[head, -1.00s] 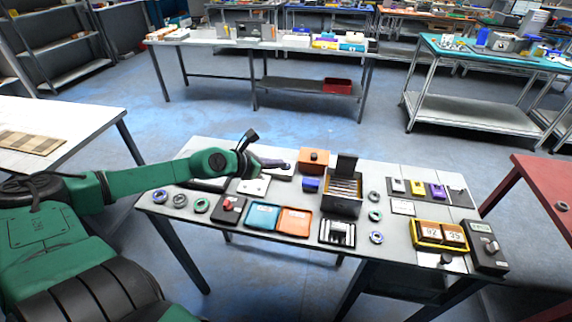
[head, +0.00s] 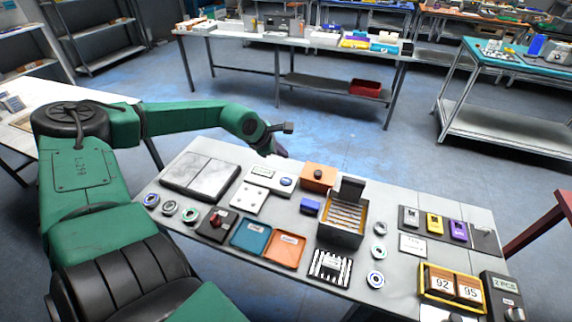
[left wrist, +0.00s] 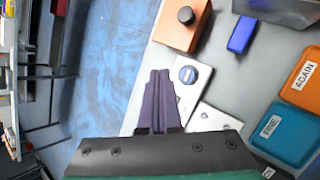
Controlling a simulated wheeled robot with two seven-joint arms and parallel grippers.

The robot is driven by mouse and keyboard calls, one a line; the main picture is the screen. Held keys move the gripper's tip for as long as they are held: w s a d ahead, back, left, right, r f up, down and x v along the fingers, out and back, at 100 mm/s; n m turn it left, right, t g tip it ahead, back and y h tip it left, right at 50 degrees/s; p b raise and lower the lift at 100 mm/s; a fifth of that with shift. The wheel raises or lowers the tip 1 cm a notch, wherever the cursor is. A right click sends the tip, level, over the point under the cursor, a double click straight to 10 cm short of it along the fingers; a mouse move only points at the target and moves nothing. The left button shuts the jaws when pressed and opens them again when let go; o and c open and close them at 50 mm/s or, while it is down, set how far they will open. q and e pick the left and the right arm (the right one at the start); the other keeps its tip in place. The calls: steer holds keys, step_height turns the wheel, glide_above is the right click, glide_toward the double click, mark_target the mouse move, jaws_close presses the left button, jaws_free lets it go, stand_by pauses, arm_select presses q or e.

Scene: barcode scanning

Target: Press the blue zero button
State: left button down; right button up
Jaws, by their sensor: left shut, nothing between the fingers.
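My right gripper is not in view.
An orange box with a black knob (head: 318,177) stands right of the device, with a small blue block (head: 310,206) in front. A grey flat scale plate (head: 200,177) lies left. Teal (head: 251,236) and orange (head: 285,248) trays lie nearer.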

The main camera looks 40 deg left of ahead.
arm_select(q)
steer(key=b, duration=0.3)
glide_above(284, 181)
step_height(284, 181, down, 4)
steer(key=shift+w+f, duration=0.15)
step_height(284, 181, down, 4)
steer(key=b, duration=0.4)
steer(key=shift+f, duration=0.25)
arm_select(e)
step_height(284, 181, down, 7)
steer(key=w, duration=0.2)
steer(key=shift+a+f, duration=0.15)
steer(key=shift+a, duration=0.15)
arm_select(q)
steer(key=shift+r, duration=0.1)
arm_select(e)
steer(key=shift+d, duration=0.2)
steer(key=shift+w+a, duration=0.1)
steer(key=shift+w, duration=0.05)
arm_select(q)
steer(key=shift+f+b, duration=0.45)
steer(key=shift+b, duration=0.2)
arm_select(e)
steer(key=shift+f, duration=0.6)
